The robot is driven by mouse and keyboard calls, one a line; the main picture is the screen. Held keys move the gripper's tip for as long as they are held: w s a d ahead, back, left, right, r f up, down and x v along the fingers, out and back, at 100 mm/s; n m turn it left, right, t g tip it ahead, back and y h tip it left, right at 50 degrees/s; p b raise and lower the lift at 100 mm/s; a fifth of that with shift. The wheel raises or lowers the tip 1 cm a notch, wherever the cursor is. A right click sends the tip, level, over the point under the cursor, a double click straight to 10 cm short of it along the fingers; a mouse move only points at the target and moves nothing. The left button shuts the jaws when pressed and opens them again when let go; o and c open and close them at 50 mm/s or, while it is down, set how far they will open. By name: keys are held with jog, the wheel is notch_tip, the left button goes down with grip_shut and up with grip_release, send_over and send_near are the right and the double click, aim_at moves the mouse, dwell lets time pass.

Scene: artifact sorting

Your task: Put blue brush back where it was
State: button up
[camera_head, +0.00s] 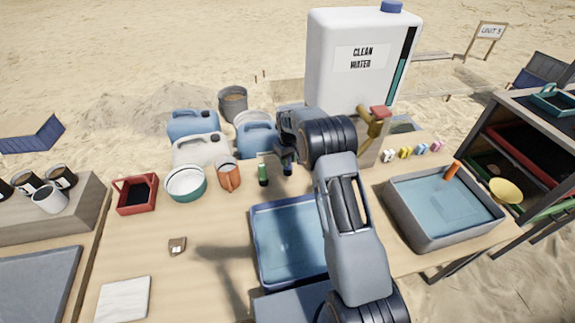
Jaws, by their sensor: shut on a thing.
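My gripper (286,150) is beyond the blue tray, at the end of my arm in the middle of the head view. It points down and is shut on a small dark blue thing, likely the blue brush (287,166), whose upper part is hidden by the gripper. The brush is upright, just right of a green brush-like item (263,172) that also stands upright. Whether the blue brush touches a holder or the table cannot be told.
A blue tray (258,238) with water lies in front, partly behind my arm. A grey basin (398,212) stands right. Blue and white jugs (200,150), a bowl (186,187) and an orange-brown item (228,175) stand left. A large water tank (335,85) rises behind. The table's front left is mostly clear.

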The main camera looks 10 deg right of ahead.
jog(key=shift+w+f, duration=0.25)
jog(key=shift+f, duration=1.65)
jog(key=shift+f, duration=0.1)
jog(key=shift+f, duration=0.15)
jog(key=o, duration=0.9)
